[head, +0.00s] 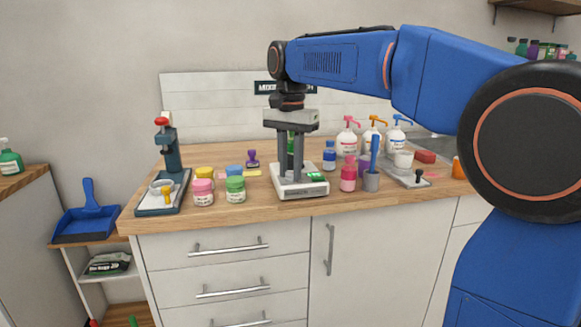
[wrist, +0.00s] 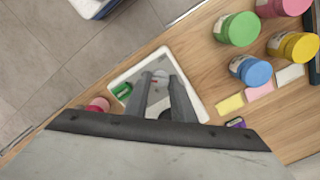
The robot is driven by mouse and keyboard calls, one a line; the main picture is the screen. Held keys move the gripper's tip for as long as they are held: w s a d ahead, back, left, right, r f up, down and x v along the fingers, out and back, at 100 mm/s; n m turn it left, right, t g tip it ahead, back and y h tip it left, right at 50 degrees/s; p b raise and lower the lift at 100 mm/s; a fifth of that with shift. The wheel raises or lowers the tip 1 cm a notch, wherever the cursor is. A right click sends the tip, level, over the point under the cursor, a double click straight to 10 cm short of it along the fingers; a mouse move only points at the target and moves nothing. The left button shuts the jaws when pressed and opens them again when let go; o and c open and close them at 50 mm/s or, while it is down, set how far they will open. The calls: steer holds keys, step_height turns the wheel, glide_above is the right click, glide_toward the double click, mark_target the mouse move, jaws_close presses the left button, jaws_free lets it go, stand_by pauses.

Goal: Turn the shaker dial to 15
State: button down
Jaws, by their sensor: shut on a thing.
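The shaker (head: 311,191) is a low white box with a green display (head: 316,177), standing near the counter's front edge. In the wrist view its white casing (wrist: 196,96) and green display (wrist: 122,89) show around my fingers. My gripper (head: 291,180) points straight down over the shaker, fingers reaching its top. In the wrist view my gripper (wrist: 161,76) is shut on a small pale piece with a reddish mark, which appears to be the dial (wrist: 160,78). The fingers hide most of it, and its setting and the display's number cannot be read.
Pink (head: 203,192) and green (head: 235,189) jars stand left of the shaker, with a dark press-like stand (head: 171,160) farther left. A pink bottle (head: 348,180) and a grey cup (head: 371,182) stand close on the right. Pump bottles (head: 347,138) stand behind.

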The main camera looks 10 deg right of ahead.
steer(key=shift+m, duration=0.4)
steer(key=c, duration=1.5)
jaws_free()
step_height(320, 180, up, 17)
steer(key=shift+r, duration=0.2)
